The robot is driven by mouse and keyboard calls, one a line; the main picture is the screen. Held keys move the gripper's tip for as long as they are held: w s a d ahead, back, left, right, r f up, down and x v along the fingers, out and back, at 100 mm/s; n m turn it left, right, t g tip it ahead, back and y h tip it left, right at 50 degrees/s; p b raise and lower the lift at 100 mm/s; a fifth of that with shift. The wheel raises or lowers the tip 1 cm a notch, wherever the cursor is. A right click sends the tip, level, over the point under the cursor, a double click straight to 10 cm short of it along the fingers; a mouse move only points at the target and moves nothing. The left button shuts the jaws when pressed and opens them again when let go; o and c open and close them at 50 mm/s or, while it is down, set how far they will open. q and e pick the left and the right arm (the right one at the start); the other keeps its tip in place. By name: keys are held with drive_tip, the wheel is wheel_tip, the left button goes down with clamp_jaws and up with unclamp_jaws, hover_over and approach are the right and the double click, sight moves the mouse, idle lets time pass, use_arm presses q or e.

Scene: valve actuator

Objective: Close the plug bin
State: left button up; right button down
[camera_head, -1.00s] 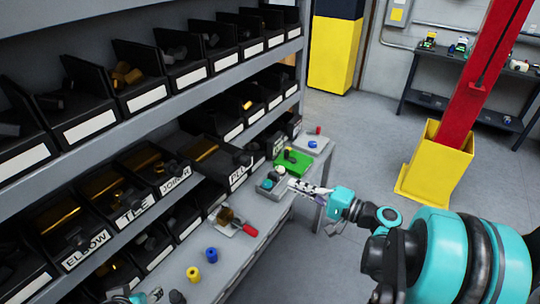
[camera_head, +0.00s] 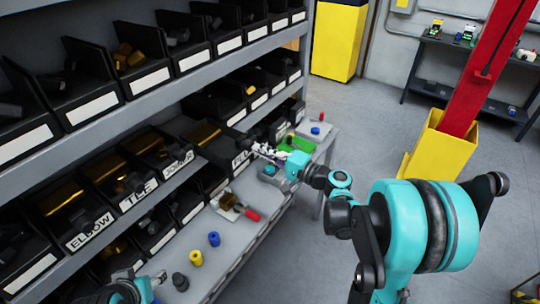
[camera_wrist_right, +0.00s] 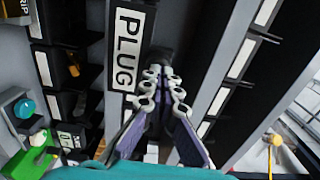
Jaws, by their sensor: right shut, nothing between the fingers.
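The plug bin (camera_head: 240,161) is a black bin on the lower shelf of the rack, right of the joiner bin. Its white label reads PLUG in the right wrist view (camera_wrist_right: 126,48). My right gripper (camera_head: 262,149) is shut and empty, with its fingertips close to the bin's front. In the right wrist view the fingertips (camera_wrist_right: 164,78) are just right of the label, over a dark part; I cannot tell whether they touch it. The gripper partly hides the bin, so how far it stands open is unclear. My left gripper (camera_head: 126,290) is partly cut off at the bottom edge.
The elbow bin (camera_head: 88,230), tee bin (camera_head: 137,194) and joiner bin (camera_head: 180,165) stand to the left.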

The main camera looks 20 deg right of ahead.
drive_tip(key=shift+w+a, duration=0.1)
idle(0.3)
drive_tip(key=b, duration=0.2)
hover_over(226, 151)
drive_tip(key=shift+w, duration=0.15)
drive_tip(key=shift+r, duration=0.1)
idle(0.3)
